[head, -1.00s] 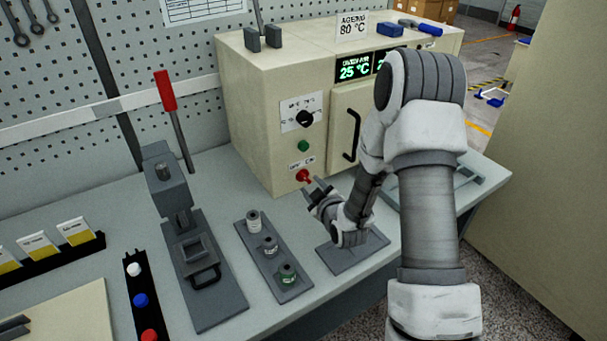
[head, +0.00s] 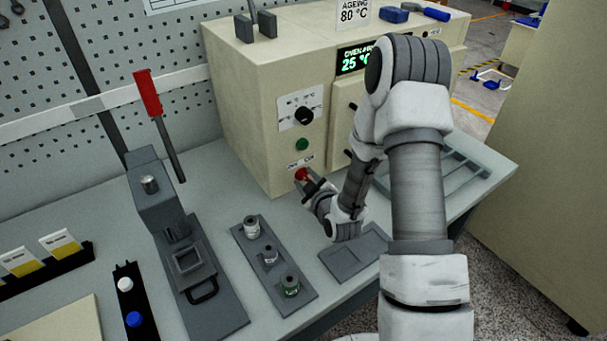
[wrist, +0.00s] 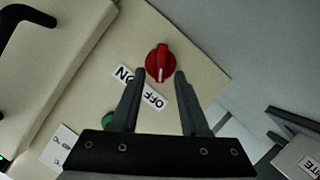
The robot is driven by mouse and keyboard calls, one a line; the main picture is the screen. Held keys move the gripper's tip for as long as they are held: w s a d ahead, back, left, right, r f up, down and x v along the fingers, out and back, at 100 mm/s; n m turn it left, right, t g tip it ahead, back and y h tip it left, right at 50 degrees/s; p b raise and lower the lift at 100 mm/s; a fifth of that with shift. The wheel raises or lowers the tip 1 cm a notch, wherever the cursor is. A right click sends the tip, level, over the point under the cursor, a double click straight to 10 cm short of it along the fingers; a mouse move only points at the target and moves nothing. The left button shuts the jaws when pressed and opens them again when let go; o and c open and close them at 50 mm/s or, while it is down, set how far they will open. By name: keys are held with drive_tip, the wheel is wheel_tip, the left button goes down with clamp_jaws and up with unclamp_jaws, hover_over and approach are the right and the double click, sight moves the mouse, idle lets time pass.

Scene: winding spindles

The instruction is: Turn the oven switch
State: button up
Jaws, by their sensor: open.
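The oven switch (head: 301,174) is a red rotary knob low on the front of the beige oven (head: 252,110). In the wrist view my gripper (wrist: 157,78) holds nothing; whether a fingertip touches the knob, I cannot tell.
A green button (head: 302,144) and a black dial (head: 303,116) are above the switch. A grey spindle tray (head: 272,262) and a press with a red-handled lever (head: 148,95) stand to the left. A flat grey plate (head: 357,252) lies below my wrist.

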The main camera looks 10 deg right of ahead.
drive_tip(key=shift+w+f, duration=0.1)
idle(0.3)
clamp_jaws()
